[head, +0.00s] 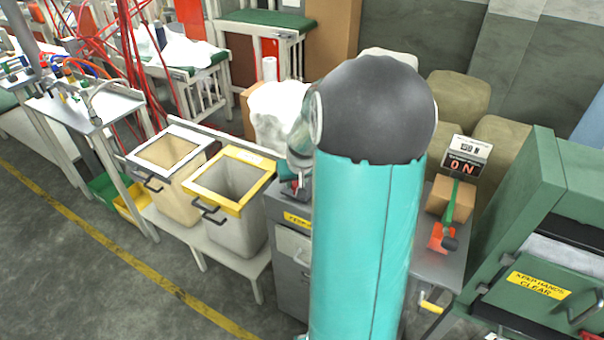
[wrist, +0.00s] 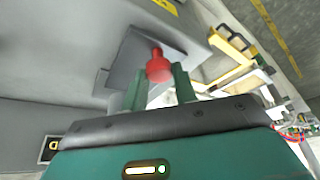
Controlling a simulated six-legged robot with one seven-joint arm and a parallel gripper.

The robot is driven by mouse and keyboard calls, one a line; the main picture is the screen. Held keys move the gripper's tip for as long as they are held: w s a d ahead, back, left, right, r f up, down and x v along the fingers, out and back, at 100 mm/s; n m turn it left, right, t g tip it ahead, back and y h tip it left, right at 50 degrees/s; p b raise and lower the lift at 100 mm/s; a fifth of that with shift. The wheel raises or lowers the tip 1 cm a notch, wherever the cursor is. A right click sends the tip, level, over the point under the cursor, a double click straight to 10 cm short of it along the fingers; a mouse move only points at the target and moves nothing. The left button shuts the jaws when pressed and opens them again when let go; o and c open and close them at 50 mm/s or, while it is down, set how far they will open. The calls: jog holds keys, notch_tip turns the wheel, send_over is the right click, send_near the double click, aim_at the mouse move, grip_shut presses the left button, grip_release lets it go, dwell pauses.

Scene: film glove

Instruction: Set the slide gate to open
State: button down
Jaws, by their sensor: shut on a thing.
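In the wrist view, a red knob (wrist: 158,68) stands out from a grey plate (wrist: 125,63) on a grey housing. I take this to be the slide gate's handle; its position along its travel cannot be told. My gripper (wrist: 160,82) has its two green fingers on either side of the knob and is shut on it. In the head view my teal arm covers the middle of the picture and hides most of the gripper and the gate.
A yellow-rimmed bin (head: 232,185) and a white-rimmed bin (head: 168,160) stand on a low bench left of my arm. A green cabinet (head: 540,240) stands at the right. Grey floor at lower left is clear.

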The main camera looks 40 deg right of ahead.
jog(key=c, duration=1.1)
grip_release()
jog(key=v, duration=1.3)
jog(key=shift+s+r, duration=0.25)
jog(key=shift+r, duration=0.05)
